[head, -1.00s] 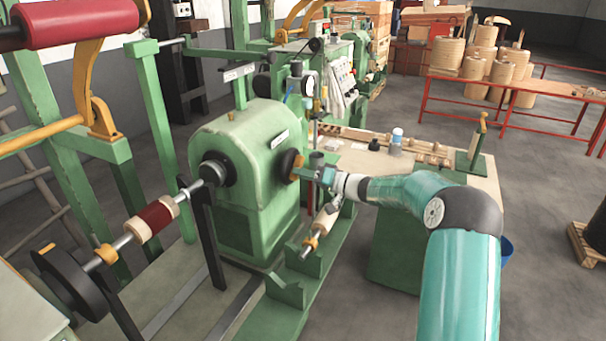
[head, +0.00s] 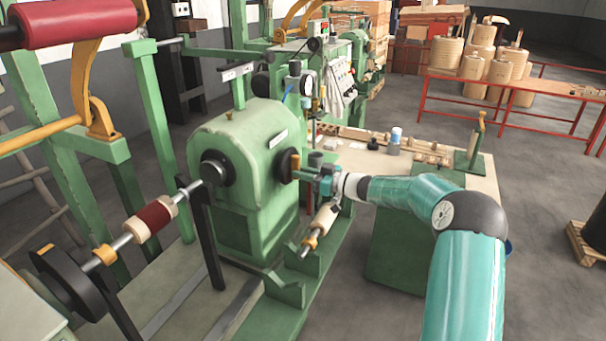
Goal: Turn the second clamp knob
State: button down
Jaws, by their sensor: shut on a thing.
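The green winding machine (head: 240,150) stands in the middle of the head view. My gripper (head: 303,174) reaches in from the right and is shut on the knob. The jaws are small in the picture and hide part of the knob. Just below my gripper, a shaft with a pale coil roll (head: 323,219) lies tilted on a green support.
A green bench with a wooden top (head: 462,183) stands right behind my arm, with small parts on it. A red-framed table (head: 550,88) with wound coils is at the back right. A shaft with a red coil (head: 152,217) runs left of the machine.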

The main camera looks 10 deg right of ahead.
jog(key=shift+w+r, duration=0.1)
dwell(0.4)
jog(key=c, duration=1.4)
grip_release()
jog(key=shift+o, duration=0.2)
jog(key=shift+d, duration=0.1)
jog(key=v, duration=1.3)
jog(key=shift+s+d, duration=0.25)
jog(key=shift+s, duration=0.05)
